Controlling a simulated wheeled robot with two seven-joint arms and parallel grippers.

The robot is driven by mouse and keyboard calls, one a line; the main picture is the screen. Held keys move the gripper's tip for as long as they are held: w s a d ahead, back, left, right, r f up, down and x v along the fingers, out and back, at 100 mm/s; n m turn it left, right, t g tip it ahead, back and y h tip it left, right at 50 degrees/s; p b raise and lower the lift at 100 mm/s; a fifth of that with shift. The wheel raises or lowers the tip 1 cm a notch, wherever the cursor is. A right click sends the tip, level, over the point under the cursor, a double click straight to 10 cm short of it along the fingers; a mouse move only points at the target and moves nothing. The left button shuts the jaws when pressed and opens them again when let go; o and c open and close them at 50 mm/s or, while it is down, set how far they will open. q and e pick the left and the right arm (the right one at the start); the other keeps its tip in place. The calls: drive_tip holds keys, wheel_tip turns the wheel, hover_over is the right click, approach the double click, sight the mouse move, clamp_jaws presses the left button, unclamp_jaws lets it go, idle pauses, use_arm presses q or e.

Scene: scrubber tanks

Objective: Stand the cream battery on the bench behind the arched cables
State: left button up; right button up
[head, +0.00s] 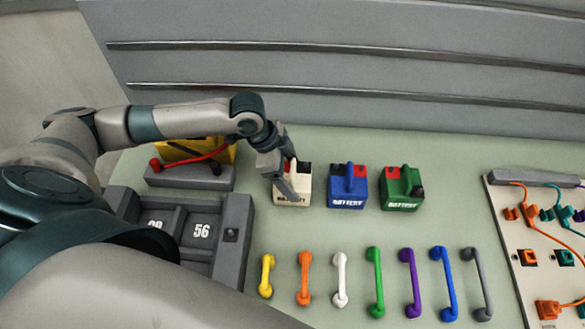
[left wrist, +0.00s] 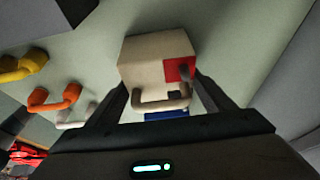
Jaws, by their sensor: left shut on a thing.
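The cream battery (head: 292,188), with red and black corner terminals and a top handle, is upright at the left of a row with a blue battery and a green battery. My left gripper (head: 284,178) is shut on it from above. In the left wrist view, the cream battery (left wrist: 145,62) lies between the fingers of my left gripper (left wrist: 160,100). I cannot tell whether its base touches the bench (head: 330,232). Several arched cables stand in a row in front, from a yellow cable (head: 266,275) to a grey cable (head: 478,283). My right gripper is out of view.
The blue battery (head: 347,190) is close on the right, then the green battery (head: 402,192). A grey numbered tray (head: 233,250) and a grey block with a red lever (head: 190,178) are left. A plug board (head: 510,245) is right. A ribbed wall (head: 350,85) rises behind.

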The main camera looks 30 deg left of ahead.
use_arm(q)
drive_tip(key=shift+w, duration=0.1)
drive_tip(key=o, duration=2.1)
drive_tip(key=shift+a+r+b, duration=0.15)
drive_tip(key=shift+r+b, duration=0.15)
drive_tip(key=shift+r, duration=0.15)
drive_tip(key=b+v, duration=0.3)
drive_tip(key=v, duration=0.8)
drive_tip(key=shift+s, duration=0.25)
drive_tip(key=shift+s, duration=0.1)
